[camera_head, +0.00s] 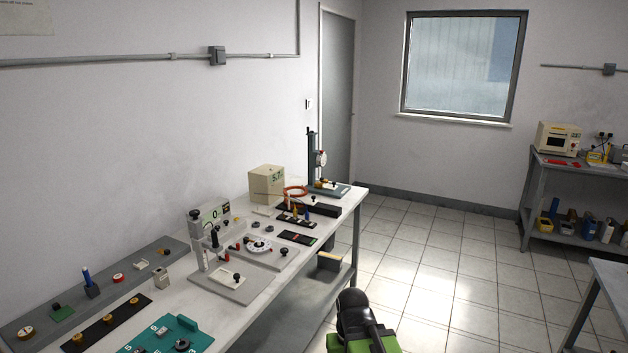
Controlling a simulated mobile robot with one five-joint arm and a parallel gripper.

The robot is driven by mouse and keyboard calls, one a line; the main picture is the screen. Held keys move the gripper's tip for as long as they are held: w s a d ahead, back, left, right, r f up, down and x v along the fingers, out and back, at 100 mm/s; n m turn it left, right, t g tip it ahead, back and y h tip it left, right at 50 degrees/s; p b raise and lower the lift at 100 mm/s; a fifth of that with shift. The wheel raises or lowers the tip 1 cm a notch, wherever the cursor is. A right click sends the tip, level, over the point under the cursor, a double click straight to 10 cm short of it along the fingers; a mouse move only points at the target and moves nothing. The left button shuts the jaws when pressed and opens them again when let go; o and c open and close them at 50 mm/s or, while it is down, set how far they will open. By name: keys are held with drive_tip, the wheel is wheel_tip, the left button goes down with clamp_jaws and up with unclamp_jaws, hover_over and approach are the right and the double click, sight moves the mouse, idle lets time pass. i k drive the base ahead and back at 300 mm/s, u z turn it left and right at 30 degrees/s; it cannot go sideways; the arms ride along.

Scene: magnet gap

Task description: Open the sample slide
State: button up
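On the long bench along the left wall, a grey fixture (215,291) carries a pale plate with a dark knob (236,279). This plate may be the sample slide, but it is too small to be sure or to tell whether it is open or shut. A black and green part of my own body shows at the bottom centre, right of the bench edge and apart from the fixture. My gripper's fingers are not visible.
A teal panel (200,340), a dark strip with brass knobs (107,319) and a cream box (267,184) share the bench (171,302). A dial stand (313,165) is at its far end. Tiled floor (440,265) right of the bench is clear. Another table (612,276) stands at right.

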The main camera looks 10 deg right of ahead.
sight(311, 201)
drive_tip(key=z, duration=0.3)
drive_tip(key=k, duration=1.1)
drive_tip(key=z, duration=0.65)
drive_tip(key=i, duration=1.85)
drive_tip(key=u, duration=1.3)
drive_tip(key=i, duration=1.2)
drive_tip(key=u, duration=0.85)
